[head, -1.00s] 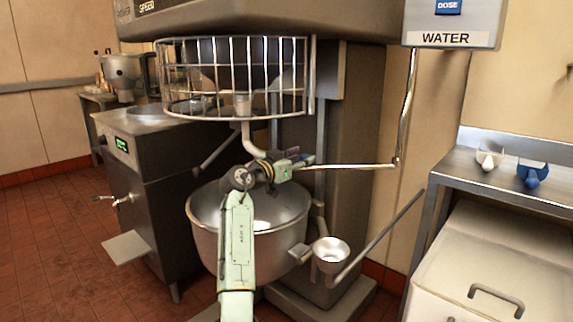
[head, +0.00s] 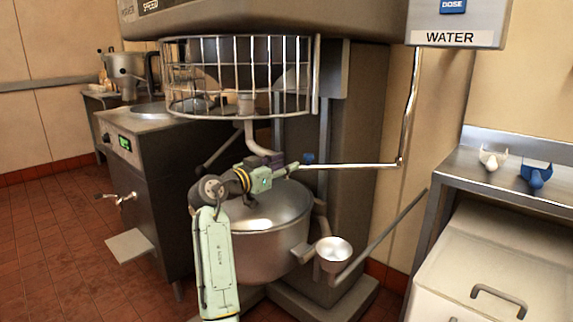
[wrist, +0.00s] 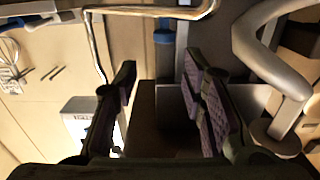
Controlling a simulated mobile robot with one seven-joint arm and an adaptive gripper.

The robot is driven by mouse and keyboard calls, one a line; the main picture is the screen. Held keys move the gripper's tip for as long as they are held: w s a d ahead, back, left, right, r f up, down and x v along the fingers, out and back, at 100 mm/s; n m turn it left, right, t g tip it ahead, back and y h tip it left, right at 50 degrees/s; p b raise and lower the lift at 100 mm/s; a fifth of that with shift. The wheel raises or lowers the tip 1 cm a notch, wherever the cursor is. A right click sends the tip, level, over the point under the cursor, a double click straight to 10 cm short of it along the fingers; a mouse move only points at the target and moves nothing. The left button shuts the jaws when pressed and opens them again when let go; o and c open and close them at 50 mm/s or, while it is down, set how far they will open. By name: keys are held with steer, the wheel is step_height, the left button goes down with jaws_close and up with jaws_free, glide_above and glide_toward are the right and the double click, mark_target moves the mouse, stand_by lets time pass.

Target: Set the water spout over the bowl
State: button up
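The water spout (head: 345,166) is a thin chrome pipe that drops from the WATER box and runs left. Its blue-banded end (head: 308,158) is up near the bowl's right rear rim; I cannot tell whether it is over the opening. The steel bowl (head: 262,238) stands below the wire guard, partly hidden by my arm. My gripper (head: 291,163) is just left of the spout end. In the wrist view my gripper (wrist: 158,65) has its purple-padded fingers apart and nothing between them. The blue band (wrist: 163,38) shows just beyond the fingertips, in line with the gap.
The wire guard (head: 240,112) hangs close above my gripper. The mixer column (head: 355,130) stands behind.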

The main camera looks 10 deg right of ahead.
mark_target(305, 157)
steer(key=shift+n+t+y, duration=0.3)
steer(key=shift+t+y, duration=0.1)
steer(key=shift+y, duration=0.3)
steer(key=s+d+r, duration=0.1)
steer(key=s+d+r+p, duration=0.1)
steer(key=s+r, duration=0.1)
steer(key=shift+s, duration=0.3)
steer(key=shift+c, duration=1.3)
steer(key=s+a+n+y, duration=0.1)
steer(key=s+a+f+n+t+y+p, duration=0.1)
steer(key=s+y, duration=0.1)
steer(key=shift+s+a+n, duration=0.1)
steer(key=shift+a+n, duration=0.25)
steer(key=shift+n, duration=0.05)
steer(key=c, duration=0.4)
steer(key=shift+a+f, duration=0.1)
steer(key=shift+a, duration=0.05)
steer(key=shift+c, duration=0.7)
steer(key=p+x, duration=0.4)
steer(key=x, duration=0.8)
steer(key=shift+w+f, duration=0.1)
steer(key=shift+w, duration=0.3)
jaws_close()
steer(key=shift+w+f+y, duration=0.15)
steer(key=shift+w+y, duration=0.25)
steer(key=shift+w, duration=0.05)
